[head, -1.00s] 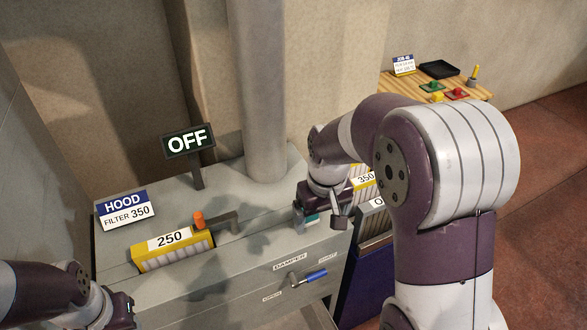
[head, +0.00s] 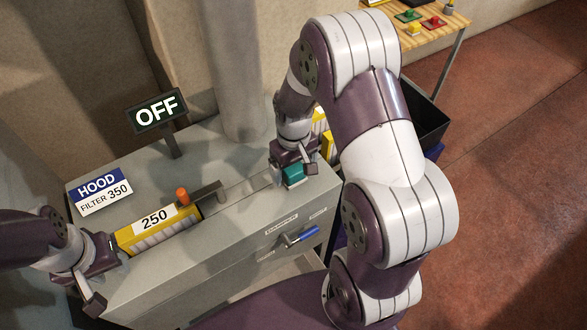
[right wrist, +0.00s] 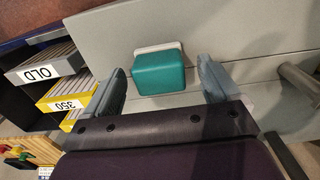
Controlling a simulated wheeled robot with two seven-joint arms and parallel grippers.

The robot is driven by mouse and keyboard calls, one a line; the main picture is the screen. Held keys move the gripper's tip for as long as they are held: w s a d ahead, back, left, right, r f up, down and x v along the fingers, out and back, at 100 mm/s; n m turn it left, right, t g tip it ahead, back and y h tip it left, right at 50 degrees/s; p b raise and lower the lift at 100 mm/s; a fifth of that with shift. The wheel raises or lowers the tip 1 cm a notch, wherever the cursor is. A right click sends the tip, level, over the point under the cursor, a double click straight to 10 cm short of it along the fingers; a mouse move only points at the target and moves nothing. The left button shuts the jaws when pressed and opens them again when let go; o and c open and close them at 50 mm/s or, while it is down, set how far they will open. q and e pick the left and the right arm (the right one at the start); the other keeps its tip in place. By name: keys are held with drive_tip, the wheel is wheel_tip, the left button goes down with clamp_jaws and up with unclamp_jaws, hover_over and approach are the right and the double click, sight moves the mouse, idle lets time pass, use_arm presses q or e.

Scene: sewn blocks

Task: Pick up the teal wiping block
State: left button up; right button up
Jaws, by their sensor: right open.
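The teal wiping block (head: 293,174) sits on the right end of the grey cabinet top, with a pale layer along one side. In the right wrist view the teal block (right wrist: 158,74) lies between the two spread fingers, with gaps on both sides. My right gripper (right wrist: 157,80) is open; in the head view the right gripper (head: 291,168) is right at the block and hides part of it. My left gripper (head: 108,273) looks open and empty, at the left front of the cabinet near the yellow 250 filter.
A blue damper handle (head: 302,236) is on the front. An OLD filter (right wrist: 41,73) and a 350 filter (right wrist: 68,103) stand beside the cabinet.

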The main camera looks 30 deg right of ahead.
sight(298, 169)
drive_tip(key=shift+s+f, duration=0.2)
drive_tip(key=shift+f, duration=0.4)
drive_tip(key=shift+w+f, duration=0.1)
drive_tip(key=shift+w, duration=0.05)
drive_tip(key=shift+c, duration=0.6)
drive_tip(key=c, duration=1)
drive_tip(key=shift+r, duration=0.2)
drive_tip(key=shift+r, duration=0.25)
drive_tip(key=r, duration=0.1)
drive_tip(key=r+b, duration=0.1)
drive_tip(key=r, duration=0.1)
drive_tip(key=shift+s+d+r, duration=0.35)
drive_tip(key=shift+d+r, duration=0.05)
drive_tip(key=s+d+r, duration=0.2)
drive_tip(key=s+d+r+b, duration=0.1)
drive_tip(key=s+d+r, duration=0.1)
drive_tip(key=s, duration=0.1)
drive_tip(key=s+d+r+b, duration=0.1)
drive_tip(key=s+d+r, duration=0.1)
drive_tip(key=s+d, duration=0.1)
drive_tip(key=shift+s+r, duration=0.1)
drive_tip(key=shift+r, duration=0.15)
